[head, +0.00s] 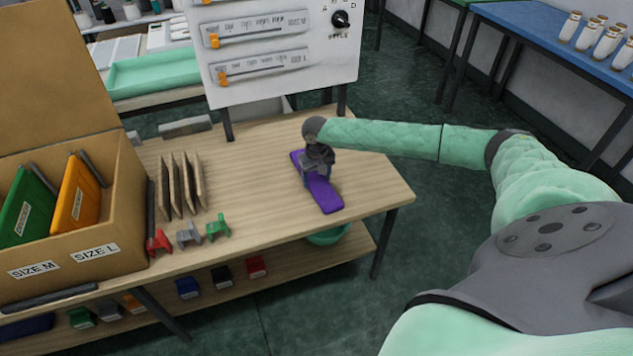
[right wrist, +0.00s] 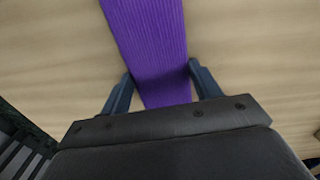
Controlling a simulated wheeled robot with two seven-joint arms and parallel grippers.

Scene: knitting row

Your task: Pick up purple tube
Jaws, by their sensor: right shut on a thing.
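The purple tube (head: 325,195) is a flat, ribbed purple piece at the right part of the wooden table. My right gripper (head: 317,170) is above its middle, pointing down, and hides part of it. In the right wrist view the purple tube (right wrist: 148,45) runs between the two dark fingers of my right gripper (right wrist: 160,88), which is shut on it. I cannot tell whether the tube is lifted off the table. My left gripper is not in view.
A cardboard box (head: 122,215) with green and orange folders stands at the left of the table (head: 260,210). Brown panels (head: 180,185) and red, grey and green clips (head: 188,236) lie beside it. A white slider panel (head: 275,75) stands behind. The table's right end is clear.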

